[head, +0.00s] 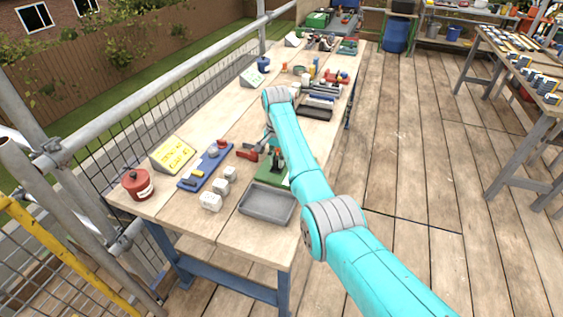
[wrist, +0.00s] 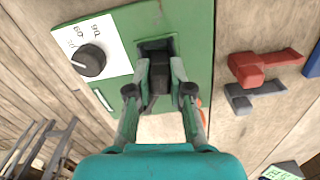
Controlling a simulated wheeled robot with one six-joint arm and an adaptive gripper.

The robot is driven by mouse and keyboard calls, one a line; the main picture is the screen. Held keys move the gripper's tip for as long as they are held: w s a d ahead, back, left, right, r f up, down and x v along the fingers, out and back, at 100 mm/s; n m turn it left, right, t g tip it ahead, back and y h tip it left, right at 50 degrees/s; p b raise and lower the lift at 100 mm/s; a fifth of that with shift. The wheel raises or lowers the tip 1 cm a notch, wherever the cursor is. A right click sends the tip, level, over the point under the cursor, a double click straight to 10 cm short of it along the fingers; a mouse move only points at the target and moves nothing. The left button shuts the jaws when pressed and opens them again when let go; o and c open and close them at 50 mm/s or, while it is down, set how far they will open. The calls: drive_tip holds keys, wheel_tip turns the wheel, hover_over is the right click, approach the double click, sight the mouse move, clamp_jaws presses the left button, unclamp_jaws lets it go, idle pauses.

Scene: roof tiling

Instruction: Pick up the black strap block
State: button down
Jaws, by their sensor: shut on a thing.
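The black strap block (wrist: 160,78) is between the two fingers of my gripper (wrist: 160,66) in the wrist view. The gripper is shut on it. The block stands at a dark square recess in a green board (wrist: 195,25); I cannot tell whether it is still seated or slightly raised. In the head view the green board (head: 266,176) lies on the workbench beside a grey tray, and my arm hides part of it. The block is too small to make out clearly there.
On the green board a black knob (wrist: 89,60) sits on a white label. A red clamp-like piece (wrist: 262,66) and a grey one (wrist: 252,97) lie to the right. The workbench also holds a grey tray (head: 267,204), white blocks (head: 211,201) and a red pot (head: 137,184).

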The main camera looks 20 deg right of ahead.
sight(277, 157)
idle(0.6)
drive_tip(key=shift+r, duration=2.25)
